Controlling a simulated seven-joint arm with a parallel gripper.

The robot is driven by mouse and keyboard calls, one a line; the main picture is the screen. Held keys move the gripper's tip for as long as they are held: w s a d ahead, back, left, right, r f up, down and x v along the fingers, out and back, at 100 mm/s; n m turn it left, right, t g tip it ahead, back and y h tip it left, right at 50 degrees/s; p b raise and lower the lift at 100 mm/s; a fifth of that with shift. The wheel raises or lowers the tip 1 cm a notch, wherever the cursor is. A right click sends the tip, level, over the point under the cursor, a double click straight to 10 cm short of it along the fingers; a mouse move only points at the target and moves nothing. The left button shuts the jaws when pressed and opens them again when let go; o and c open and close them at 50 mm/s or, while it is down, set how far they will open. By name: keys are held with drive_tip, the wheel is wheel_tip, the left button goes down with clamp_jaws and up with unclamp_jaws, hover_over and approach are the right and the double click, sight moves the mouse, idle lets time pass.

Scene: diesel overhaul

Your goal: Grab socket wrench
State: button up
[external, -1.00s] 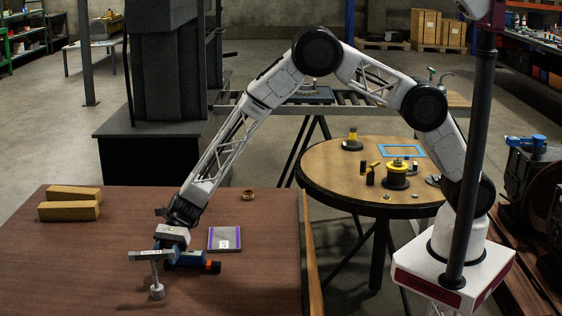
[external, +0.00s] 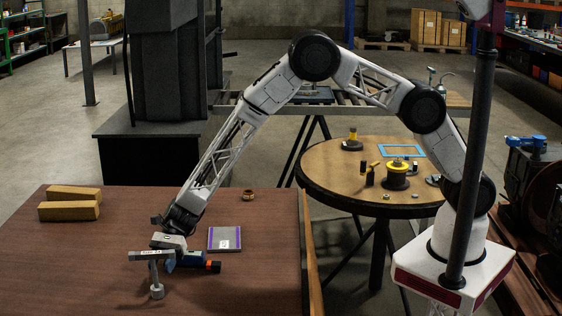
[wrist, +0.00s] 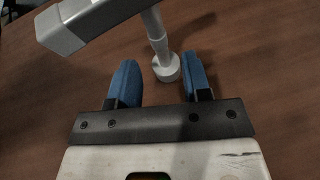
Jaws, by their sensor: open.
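The socket wrench (external: 154,272) is a grey T-shaped tool standing upright at the front of the brown table, crossbar on top and round socket end down. In the wrist view its crossbar lies at the upper left, and its shaft and socket end (wrist: 166,68) show between and beyond my blue fingertips. My gripper (wrist: 161,72) is open and empty, with a finger to either side of the socket end in that view. In the external view my gripper (external: 168,260) is low over the table, right beside the wrench. I cannot tell whether it touches the wrench.
A dark tool with an orange end (external: 213,266) lies just right of my gripper. A purple-edged pad (external: 225,239) lies behind it, with a small brass ring (external: 249,195) farther back. Two tan blocks (external: 70,211) lie at the left. The table's middle is clear.

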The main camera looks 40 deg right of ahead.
sight(156, 275)
drive_tip(key=shift+x, duration=2.35)
drive_tip(key=shift+w, duration=0.1)
drive_tip(key=shift+c, duration=0.3)
clamp_jaws()
